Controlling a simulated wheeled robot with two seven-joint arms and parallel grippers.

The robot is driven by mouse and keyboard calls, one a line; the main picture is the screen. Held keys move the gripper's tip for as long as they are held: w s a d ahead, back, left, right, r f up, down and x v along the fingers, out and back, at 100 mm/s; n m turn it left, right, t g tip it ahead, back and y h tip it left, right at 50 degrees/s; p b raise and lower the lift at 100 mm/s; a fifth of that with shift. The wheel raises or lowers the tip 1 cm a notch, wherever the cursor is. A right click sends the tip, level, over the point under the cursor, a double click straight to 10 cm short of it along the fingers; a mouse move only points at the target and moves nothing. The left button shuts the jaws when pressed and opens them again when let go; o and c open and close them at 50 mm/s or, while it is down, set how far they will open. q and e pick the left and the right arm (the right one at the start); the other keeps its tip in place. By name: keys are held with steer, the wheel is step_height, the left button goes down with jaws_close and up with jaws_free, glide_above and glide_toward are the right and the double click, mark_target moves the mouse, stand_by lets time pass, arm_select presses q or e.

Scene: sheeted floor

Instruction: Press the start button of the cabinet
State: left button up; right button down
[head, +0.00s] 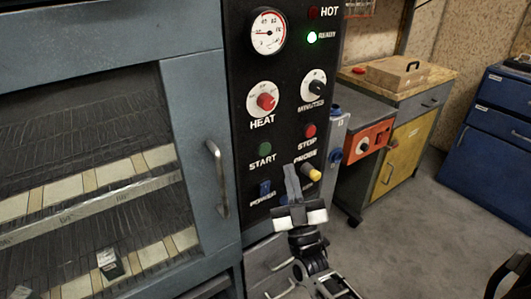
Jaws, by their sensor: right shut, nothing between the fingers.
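The cabinet (222,128) is a blue-grey oven-like unit with a black control panel (287,60) on its right side. The green start button (265,149) sits on the panel above the word START, left of the red stop button (310,130). Nothing covers the start button. My right gripper (290,170) is shut and empty, with its fingers pointing up at the lower panel. Its tips appear below and to the right of the start button, left of the yellow probe knob (314,174). I cannot tell whether they touch the panel. My left gripper is not in view.
A red heat knob (265,102) and a black minutes knob (317,88) are above the buttons. A blue power switch (265,188) is below. The door handle (217,178) protrudes left of the panel.

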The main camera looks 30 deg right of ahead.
mark_target(268, 144)
arm_select(q)
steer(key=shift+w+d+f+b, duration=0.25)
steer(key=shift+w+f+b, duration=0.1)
steer(key=shift+b, duration=0.9)
arm_select(e)
steer(key=shift+w+a, duration=0.2)
steer(key=shift+w, duration=2.75)
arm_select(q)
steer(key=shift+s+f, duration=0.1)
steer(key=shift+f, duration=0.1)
arm_select(e)
steer(key=shift+w, duration=0.1)
arm_select(q)
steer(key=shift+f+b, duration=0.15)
steer(key=shift+b, duration=0.15)
arm_select(e)
steer(key=shift+w, duration=0.35)
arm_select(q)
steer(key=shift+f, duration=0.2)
arm_select(e)
steer(key=shift+w+a, duration=0.1)
steer(key=shift+w, duration=0.25)
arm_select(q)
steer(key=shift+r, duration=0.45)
arm_select(e)
steer(key=shift+s, duration=0.8)
